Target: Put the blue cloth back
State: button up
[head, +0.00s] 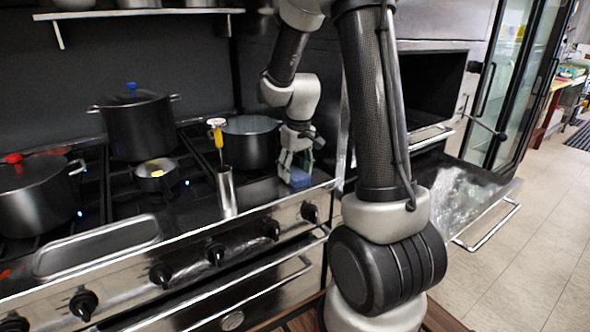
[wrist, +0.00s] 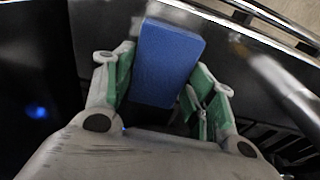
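The blue cloth (head: 299,179) shows as a small folded block at the right front corner of the stove top, by my gripper (head: 287,160). In the wrist view the blue cloth (wrist: 168,62) lies between the two green-padded fingers of my gripper (wrist: 163,82) and reaches past their tips. The left pad is very near its left side and the right pad meets or overlaps its right edge. I cannot tell whether the pads press on it. Its underside is hidden, so whether it rests on the stove is unclear.
The stove carries a black pot (head: 250,146) beside my gripper, a steel cylinder (head: 227,192) with a yellow-handled tool, a tall pot (head: 139,127), a small pan (head: 156,176) and a red-knobbed pot (head: 36,196). An open oven door (head: 450,197) juts out at right.

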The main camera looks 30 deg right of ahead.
aim_at(298, 175)
jog(key=shift+o, duration=1.1)
jog(key=shift+r, duration=0.1)
notch_tip(298, 175, up, 11)
jog(key=s, duration=0.1)
jog(key=s+a+r+t, duration=0.1)
jog(key=s+a+r, duration=0.1)
jog(key=s, duration=0.9)
jog(key=s+a+r+t, duration=0.1)
jog(key=s+a+r, duration=0.2)
jog(key=s, duration=0.8)
jog(key=shift+s+t, duration=0.25)
jog(key=shift+t, duration=0.15)
jog(key=shift+r, duration=0.1)
